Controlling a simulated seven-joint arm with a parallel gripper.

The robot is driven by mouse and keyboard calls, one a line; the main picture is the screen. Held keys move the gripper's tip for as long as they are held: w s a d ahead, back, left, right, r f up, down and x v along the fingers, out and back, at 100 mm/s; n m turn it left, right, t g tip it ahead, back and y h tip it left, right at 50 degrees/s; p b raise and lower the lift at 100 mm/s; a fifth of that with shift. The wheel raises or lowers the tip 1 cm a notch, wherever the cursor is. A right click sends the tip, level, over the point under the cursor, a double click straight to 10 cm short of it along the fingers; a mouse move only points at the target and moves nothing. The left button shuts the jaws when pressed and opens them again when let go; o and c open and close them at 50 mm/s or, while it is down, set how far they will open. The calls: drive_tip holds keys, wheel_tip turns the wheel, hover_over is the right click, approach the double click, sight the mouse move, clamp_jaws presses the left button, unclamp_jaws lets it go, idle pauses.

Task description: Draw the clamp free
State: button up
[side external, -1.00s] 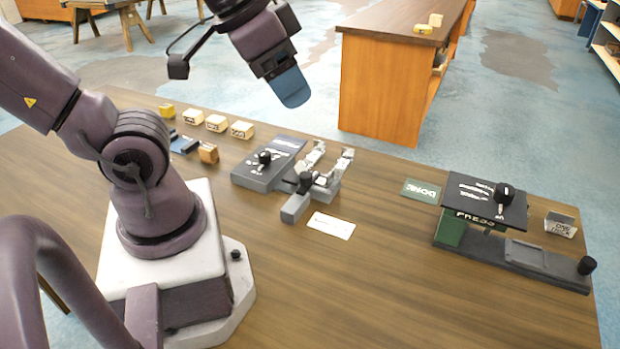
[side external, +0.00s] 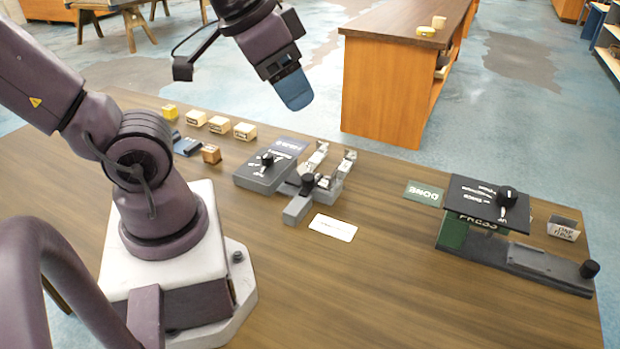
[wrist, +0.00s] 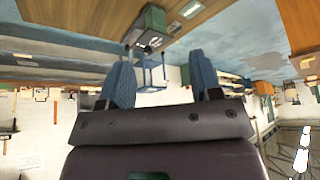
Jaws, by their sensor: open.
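The clamp (side external: 318,178) appears to be the grey fixture with two light metal jaw rails on the wooden table. A black knob (side external: 307,183) stands on the grey bar (side external: 297,208) at its front. A grey box with a black knob (side external: 267,160) sits against its left side. My gripper (side external: 296,92) hangs high above the far edge of the table, apart from the clamp. Only one blue finger is clear there. In the wrist view both blue fingers (wrist: 160,85) are spread with nothing between them. The clamp is not clearly visible in the wrist view.
Several labelled blocks (side external: 220,125) stand at the back left. A white card (side external: 333,228) lies before the clamp.

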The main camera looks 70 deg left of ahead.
drive_tip(key=w+a+f+n+g, duration=0.4)
drive_tip(key=a+f, duration=0.3)
drive_tip(key=n+g, duration=0.1)
drive_tip(key=n, duration=0.7)
approach(308, 176)
wheel_tip(308, 176, down, 10)
drive_tip(key=shift+w+r, duration=0.15)
